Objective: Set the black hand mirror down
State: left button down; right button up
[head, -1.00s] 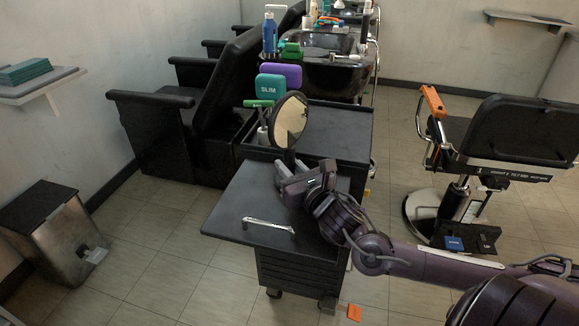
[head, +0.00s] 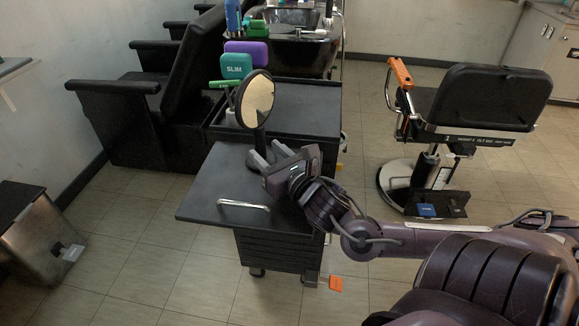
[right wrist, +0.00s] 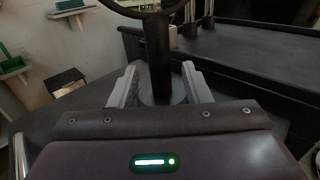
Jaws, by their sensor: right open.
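The black hand mirror (head: 257,100) stands upright on the dark top of the near drawer cart (head: 206,193), its round glass up and its stem down. My right gripper (head: 268,155) is open at the foot of the mirror. In the right wrist view the mirror's dark stem (right wrist: 158,60) stands between the two spread grey fingers (right wrist: 158,88), with a gap on each side. A round base shows under the stem there and appears to rest on the cart top. The mirror's head is cut off by the top of that view. My left gripper is not in view.
A second dark cart top (head: 300,110) adjoins behind, with a teal box (head: 236,66), a purple box (head: 247,50) and green-handled items at its left. A black chair (head: 490,97) stands right.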

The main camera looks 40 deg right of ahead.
jog(key=s, duration=0.2)
jog(key=s+p, duration=0.1)
jog(key=s, duration=0.4)
jog(key=shift+s+a, duration=0.25)
jog(key=shift+a, duration=0.05)
jog(key=shift+s, duration=0.35)
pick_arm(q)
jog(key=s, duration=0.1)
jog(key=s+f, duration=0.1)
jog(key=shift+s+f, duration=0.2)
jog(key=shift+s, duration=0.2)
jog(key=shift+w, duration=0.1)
